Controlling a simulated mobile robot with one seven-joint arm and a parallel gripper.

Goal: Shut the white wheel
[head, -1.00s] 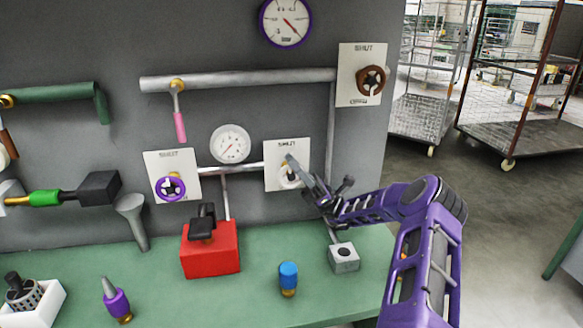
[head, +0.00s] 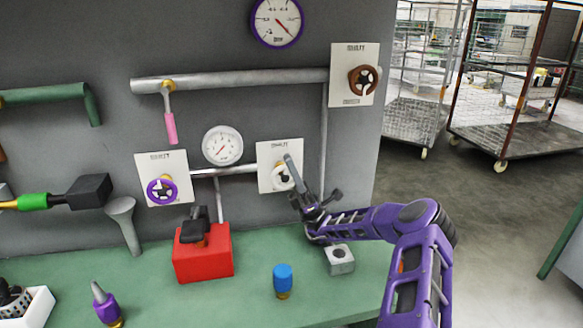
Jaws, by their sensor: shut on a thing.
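The white wheel (head: 280,178) sits on a pale plate (head: 266,153) marked with lettering, on the grey wall at the end of a short pipe. My gripper (head: 291,172) reaches it from the lower right. One finger lies across the wheel's right part and covers some of it. The gripper is shut on the wheel's rim as far as I can see; the exact contact is small and partly hidden.
A purple wheel (head: 161,191) is to the left and a brown wheel (head: 363,79) at upper right. A pink-handled lever (head: 170,127) hangs above. On the green bench (head: 245,297) stand a red box (head: 203,258), a blue-capped piece (head: 283,279) and a grey block (head: 340,260).

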